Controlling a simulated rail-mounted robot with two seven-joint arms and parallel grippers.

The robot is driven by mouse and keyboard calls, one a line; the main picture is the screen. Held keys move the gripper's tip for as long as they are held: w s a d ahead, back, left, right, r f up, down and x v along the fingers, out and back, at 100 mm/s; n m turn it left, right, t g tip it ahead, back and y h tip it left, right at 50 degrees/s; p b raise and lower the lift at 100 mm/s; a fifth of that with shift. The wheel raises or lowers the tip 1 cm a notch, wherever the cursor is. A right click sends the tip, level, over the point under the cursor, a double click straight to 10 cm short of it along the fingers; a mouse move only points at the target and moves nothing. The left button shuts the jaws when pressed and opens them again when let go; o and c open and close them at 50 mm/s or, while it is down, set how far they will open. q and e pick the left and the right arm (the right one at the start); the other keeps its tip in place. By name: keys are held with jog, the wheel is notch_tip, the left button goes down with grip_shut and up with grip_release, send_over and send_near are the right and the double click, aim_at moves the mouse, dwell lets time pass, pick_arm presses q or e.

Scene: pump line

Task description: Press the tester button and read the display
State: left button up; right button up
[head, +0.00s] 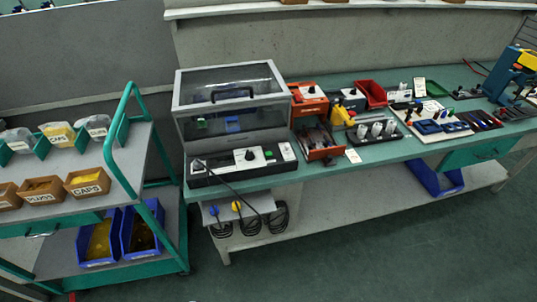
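The tester (182,112) is a grey box with a clear, closed lid and a dark handle, on the left end of the green bench. A green and a blue item show inside it, behind the clear front. I cannot tell whether that patch is the display, and no reading is legible. A dark cable runs down from the panel. Neither of my grippers is in view.
A green-framed trolley (150,165) with labelled bins stands left of the bench (420,148). Red bins, a black tray (376,132) and a white board with blue parts lie right of the tester. Coiled cables hang below. The floor (330,255) in front is clear.

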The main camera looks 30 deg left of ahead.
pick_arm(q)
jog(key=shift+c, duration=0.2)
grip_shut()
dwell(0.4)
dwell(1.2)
